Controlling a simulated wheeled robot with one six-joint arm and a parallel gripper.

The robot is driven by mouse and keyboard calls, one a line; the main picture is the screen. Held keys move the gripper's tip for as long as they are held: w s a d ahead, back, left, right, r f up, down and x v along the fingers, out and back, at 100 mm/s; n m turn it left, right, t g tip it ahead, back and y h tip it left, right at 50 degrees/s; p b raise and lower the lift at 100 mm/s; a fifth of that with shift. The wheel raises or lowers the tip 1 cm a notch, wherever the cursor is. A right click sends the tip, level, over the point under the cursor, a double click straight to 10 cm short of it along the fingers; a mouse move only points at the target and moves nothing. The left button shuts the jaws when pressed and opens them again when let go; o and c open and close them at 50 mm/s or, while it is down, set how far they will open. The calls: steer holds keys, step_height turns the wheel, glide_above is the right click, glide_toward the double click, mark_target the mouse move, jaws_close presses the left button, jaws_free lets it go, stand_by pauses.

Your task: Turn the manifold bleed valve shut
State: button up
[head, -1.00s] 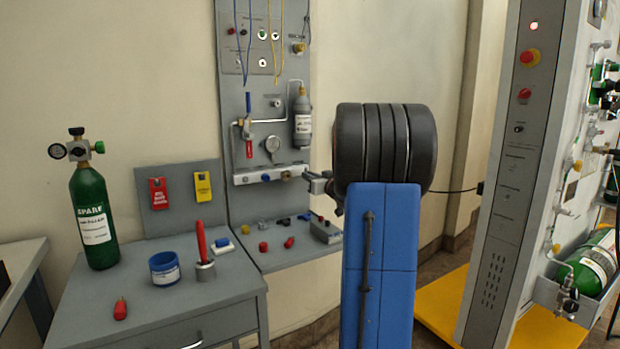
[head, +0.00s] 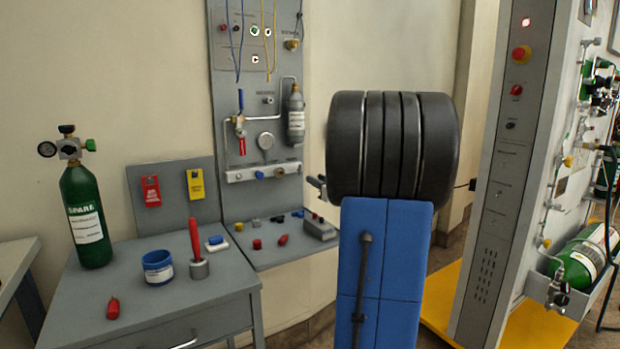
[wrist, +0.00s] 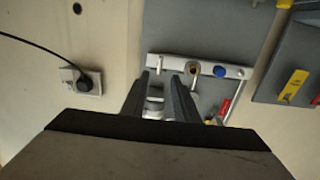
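The manifold is a pale horizontal bar (head: 238,176) low on the grey wall panel, and it also shows in the wrist view (wrist: 237,72). It carries a blue knob (head: 259,174), also in the wrist view (wrist: 219,71), and a brass fitting (head: 279,172), also in the wrist view (wrist: 193,69). I cannot tell for sure which one is the bleed valve. My gripper (wrist: 160,76) is open, its two dark fingers apart, pointing at the panel beside the brass fitting. No contact is visible. In the head view my wrist hides most of it.
A shelf (head: 270,257) with small parts juts out below. A plugged socket (wrist: 82,82) is on the wall. A tall white cabinet (head: 490,240) stands right.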

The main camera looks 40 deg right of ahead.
steer(key=v, duration=0.7)
steer(key=shift+s, duration=0.3)
